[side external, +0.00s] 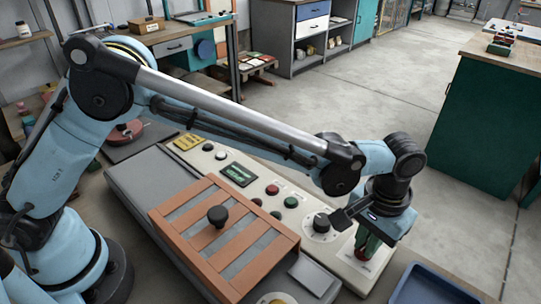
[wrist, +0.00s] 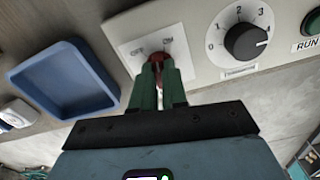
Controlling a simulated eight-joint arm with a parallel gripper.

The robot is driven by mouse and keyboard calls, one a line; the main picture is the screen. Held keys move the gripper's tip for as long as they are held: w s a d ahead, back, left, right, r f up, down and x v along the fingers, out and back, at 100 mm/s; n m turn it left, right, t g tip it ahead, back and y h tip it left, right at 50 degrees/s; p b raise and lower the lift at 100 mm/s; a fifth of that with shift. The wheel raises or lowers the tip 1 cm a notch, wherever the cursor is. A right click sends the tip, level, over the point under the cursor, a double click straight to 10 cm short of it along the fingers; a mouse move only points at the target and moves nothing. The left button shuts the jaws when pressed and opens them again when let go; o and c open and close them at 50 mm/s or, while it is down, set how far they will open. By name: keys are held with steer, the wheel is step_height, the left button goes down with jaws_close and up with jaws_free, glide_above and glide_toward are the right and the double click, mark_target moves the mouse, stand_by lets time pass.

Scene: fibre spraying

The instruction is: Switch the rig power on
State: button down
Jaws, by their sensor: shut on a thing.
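The rig power switch shows as a red handle (wrist: 158,57) on a pale plate (wrist: 132,48) at the end of the control panel. My gripper (wrist: 160,75) has its green fingers shut on the red handle, pointing at the plate. In the side external view my gripper (side external: 367,242) reaches down to the same pale plate (side external: 371,262) at the panel's right end. The fingers cover most of the handle, so I cannot tell which way it is set.
Next to the switch is a black dial knob (side external: 321,222) with numbers around it. Further along are push buttons (side external: 291,202) and a green display (side external: 238,174). An orange slatted cover (side external: 222,240) lies left of my gripper. A blue tray (side external: 435,285) is close on the right.

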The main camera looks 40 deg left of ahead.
steer(key=m, duration=0.4)
steer(key=shift+m, duration=0.4)
stand_by(0.4)
steer(key=c, duration=1.2)
jaws_free()
steer(key=shift+o, duration=0.2)
steer(key=shift+r, duration=0.15)
step_height(320, 180, up, 12)
